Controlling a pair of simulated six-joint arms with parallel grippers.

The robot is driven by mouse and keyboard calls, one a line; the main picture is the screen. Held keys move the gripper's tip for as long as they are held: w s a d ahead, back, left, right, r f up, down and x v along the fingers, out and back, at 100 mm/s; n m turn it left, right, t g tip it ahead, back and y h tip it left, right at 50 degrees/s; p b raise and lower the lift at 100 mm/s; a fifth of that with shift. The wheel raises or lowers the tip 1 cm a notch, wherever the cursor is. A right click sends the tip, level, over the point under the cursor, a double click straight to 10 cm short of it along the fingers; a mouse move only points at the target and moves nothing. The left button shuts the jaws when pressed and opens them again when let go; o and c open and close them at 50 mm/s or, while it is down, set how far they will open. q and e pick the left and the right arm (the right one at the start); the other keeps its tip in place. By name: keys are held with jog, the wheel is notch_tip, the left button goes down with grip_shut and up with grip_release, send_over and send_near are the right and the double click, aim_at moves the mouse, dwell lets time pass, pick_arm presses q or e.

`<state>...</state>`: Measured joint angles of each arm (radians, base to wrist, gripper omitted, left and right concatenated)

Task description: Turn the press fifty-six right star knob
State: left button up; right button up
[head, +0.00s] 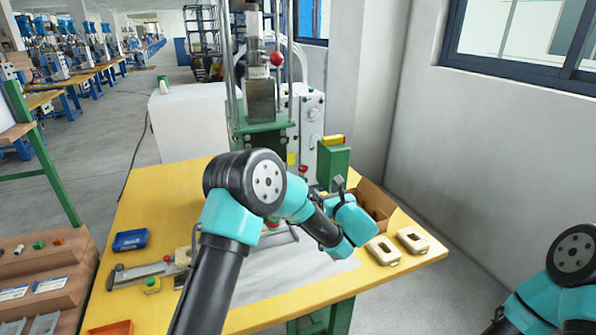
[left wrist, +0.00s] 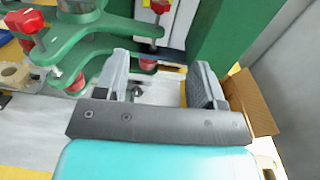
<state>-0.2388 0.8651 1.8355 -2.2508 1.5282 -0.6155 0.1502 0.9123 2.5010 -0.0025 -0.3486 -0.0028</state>
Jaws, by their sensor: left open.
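The press (head: 262,115) stands at the back of the yellow table, with a green frame and grey column. A red star knob (head: 303,170) shows at its right side. In the left wrist view, one red star knob (left wrist: 157,6) is at the top, beyond the fingers, and another (left wrist: 28,22) is at the upper left, both on green plates. My left gripper (left wrist: 163,82) is open, with nothing between its fingers, and apart from both knobs. In the head view my left gripper (head: 341,186) is over the table's right part, by the green post.
A green post (head: 332,166) and an open cardboard box (head: 374,204) are close to my left gripper. Two pale cases (head: 411,240) lie at the table's right edge. A blue box (head: 130,240) and a clamp tool (head: 140,274) lie at the left.

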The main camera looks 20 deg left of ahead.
aim_at(305, 172)
pick_arm(q)
jog(key=shift+w, duration=0.1)
jog(key=x, duration=1.7)
jog(key=shift+w+a, duration=0.1)
jog(key=c, duration=0.9)
